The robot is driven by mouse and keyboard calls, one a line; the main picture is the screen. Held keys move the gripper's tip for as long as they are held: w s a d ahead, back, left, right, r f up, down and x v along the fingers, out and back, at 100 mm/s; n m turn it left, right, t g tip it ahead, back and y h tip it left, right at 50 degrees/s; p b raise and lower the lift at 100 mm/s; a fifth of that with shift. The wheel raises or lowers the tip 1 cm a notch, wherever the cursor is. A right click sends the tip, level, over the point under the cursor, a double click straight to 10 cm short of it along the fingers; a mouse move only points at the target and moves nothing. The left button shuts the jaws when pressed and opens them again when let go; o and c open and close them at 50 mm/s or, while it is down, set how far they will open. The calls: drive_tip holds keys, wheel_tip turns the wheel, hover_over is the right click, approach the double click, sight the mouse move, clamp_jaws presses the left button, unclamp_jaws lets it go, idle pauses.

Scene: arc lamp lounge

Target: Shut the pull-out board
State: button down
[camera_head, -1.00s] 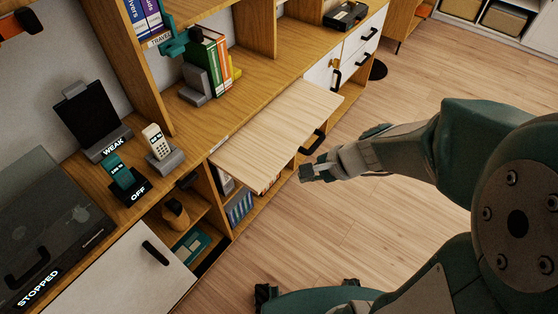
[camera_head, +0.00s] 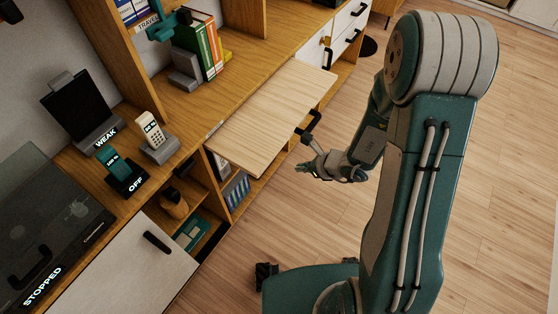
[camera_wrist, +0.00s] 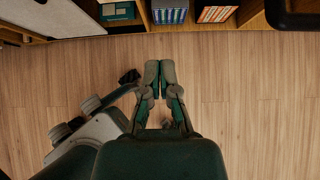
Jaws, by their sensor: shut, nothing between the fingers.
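The pull-out board (camera_head: 262,118) is a pale wood panel sticking out from the long wooden cabinet. A black handle (camera_head: 310,127) is on its front edge. My gripper (camera_head: 306,170) is just in front of the board's front edge, near the handle. I cannot tell from the head view whether it touches. In the wrist view my gripper (camera_wrist: 159,72) has its fingertips together with nothing between them, over the floor. A dark edged piece at the wrist view's top right may be the handle (camera_wrist: 292,21).
Below the board are open shelves with books (camera_head: 236,190). A white door (camera_head: 132,262) with a black handle is at lower left. A phone (camera_head: 152,131), tablet (camera_head: 76,105) and books (camera_head: 196,45) stand on the cabinet top. The wood floor (camera_head: 500,200) is clear.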

sight(222, 130)
drive_tip(key=w+a+f, duration=0.3)
drive_tip(key=w+a, duration=0.1)
drive_tip(key=a, duration=0.2)
drive_tip(key=shift+w+a+f, duration=0.25)
drive_tip(key=shift+a+f, duration=0.05)
drive_tip(key=shift+f, duration=0.05)
drive_tip(key=w+a, duration=0.4)
drive_tip(key=a, duration=0.1)
drive_tip(key=w+a, duration=0.4)
drive_tip(key=a, duration=0.2)
drive_tip(key=w+a, duration=0.4)
drive_tip(key=a, duration=0.2)
drive_tip(key=shift+w+a, duration=0.15)
drive_tip(key=shift+w, duration=0.05)
drive_tip(key=shift+w+a+r, duration=0.1)
drive_tip(key=shift+w+a, duration=0.05)
drive_tip(key=shift+a, duration=0.05)
drive_tip(key=shift+d, duration=0.1)
drive_tip(key=shift+w, duration=0.1)
